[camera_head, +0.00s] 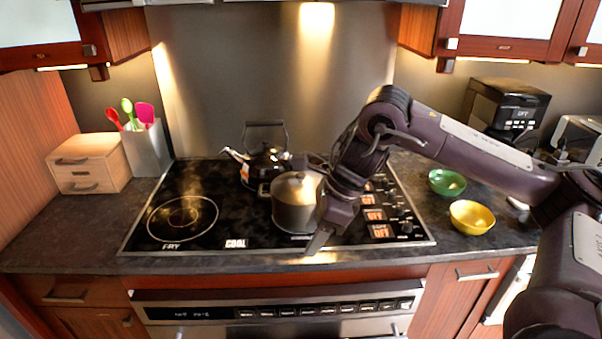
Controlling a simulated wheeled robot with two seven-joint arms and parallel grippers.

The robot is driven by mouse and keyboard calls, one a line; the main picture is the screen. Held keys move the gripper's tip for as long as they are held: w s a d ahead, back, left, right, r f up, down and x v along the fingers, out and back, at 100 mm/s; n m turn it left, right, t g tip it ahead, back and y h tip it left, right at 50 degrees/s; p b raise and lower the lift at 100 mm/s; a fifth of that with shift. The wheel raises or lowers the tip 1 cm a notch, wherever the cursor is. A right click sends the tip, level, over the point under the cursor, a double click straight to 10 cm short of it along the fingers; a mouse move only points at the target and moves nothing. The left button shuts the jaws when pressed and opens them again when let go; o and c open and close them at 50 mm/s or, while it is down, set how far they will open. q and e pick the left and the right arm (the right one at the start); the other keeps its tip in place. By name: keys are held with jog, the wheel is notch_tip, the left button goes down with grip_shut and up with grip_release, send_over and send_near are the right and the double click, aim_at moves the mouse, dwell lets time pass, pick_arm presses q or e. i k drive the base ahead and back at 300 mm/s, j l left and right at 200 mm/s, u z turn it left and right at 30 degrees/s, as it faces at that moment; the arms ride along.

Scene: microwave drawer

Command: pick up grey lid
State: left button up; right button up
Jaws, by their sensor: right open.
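A grey pot (294,214) stands on the right front part of the black cooktop. The grey lid (297,186) sits on top of the pot, and its right side is partly hidden by my arm. My right gripper (322,237) points down at the pot's right side, by the cooktop's front edge. It is open, and I see nothing between its fingers. Whether it touches the pot is unclear. My left gripper is not in view.
A dark kettle (268,164) stands behind the pot. A green bowl (446,182) and a yellow bowl (472,217) are on the right counter. A wooden box (89,163) and a utensil holder (147,148) stand at left. The cooktop's left burner (182,218) is clear.

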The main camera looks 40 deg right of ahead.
aim_at(281, 189)
jog(key=i+l, duration=0.9)
